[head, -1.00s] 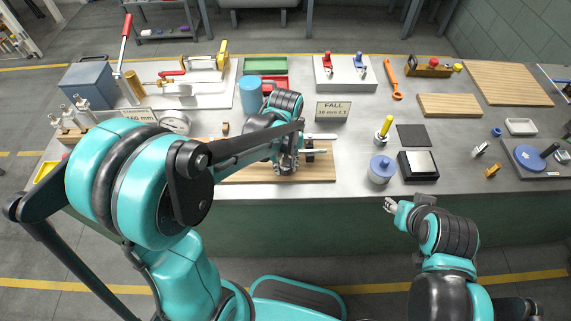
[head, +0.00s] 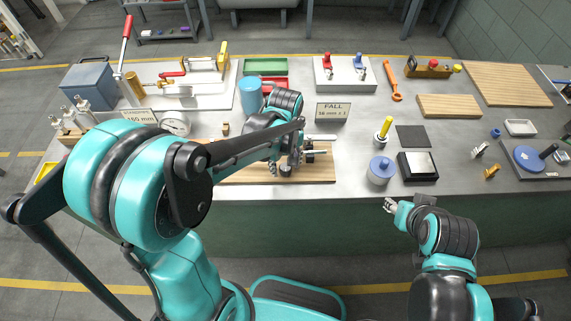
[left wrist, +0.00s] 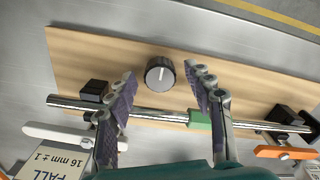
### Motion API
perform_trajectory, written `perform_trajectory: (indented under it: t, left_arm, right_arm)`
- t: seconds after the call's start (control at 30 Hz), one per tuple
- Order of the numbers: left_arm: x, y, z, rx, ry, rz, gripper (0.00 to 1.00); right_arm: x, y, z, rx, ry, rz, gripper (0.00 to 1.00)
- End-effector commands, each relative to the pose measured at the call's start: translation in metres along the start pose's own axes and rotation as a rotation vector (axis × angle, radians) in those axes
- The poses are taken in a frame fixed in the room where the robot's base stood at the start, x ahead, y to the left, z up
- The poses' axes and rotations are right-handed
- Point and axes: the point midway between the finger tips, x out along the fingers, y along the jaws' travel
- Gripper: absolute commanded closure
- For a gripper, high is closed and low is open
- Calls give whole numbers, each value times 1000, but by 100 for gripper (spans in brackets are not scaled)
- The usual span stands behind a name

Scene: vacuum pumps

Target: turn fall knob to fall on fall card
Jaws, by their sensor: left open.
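The fall knob (left wrist: 160,73) is a round black knob with a white pointer line on a wooden board (left wrist: 80,55). In the left wrist view its line points nearly straight up the picture. My left gripper (left wrist: 160,76) is open, one finger on each side of the knob, with gaps showing. In the head view my left gripper (head: 288,168) is over the board and hides the knob. The fall card (head: 333,111), reading "FALL 16 mm ± 1", stands behind the board; its edge shows in the left wrist view (left wrist: 62,162). My right gripper (head: 390,205) is at the front of the bench.
A steel rod (left wrist: 158,117) with a green sleeve (left wrist: 199,120) runs across the board beside the knob, crossing behind my fingers. A white lever (left wrist: 55,132) and an orange lever (left wrist: 287,152) lie near its ends. A blue-lidded jar (head: 381,172) stands right of the board.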

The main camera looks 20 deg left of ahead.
Motion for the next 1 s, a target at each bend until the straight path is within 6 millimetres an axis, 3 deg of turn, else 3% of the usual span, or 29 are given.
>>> perform_trajectory:
  t: [0.3, 0.7, 1.0]
  left_arm:
    - [-13, 0, 0, 0, 0, 0, 48]
    - [-15, 0, 0, 0, 0, 0, 48]
    - [-43, 0, 0, 0, 0, 0, 48]
  right_arm:
    - [-9, 0, -6, 0, 0, 0, 60]
    - [-10, 0, -7, 0, 0, 0, 60]
    - [-28, 0, -20, 0, 0, 0, 60]
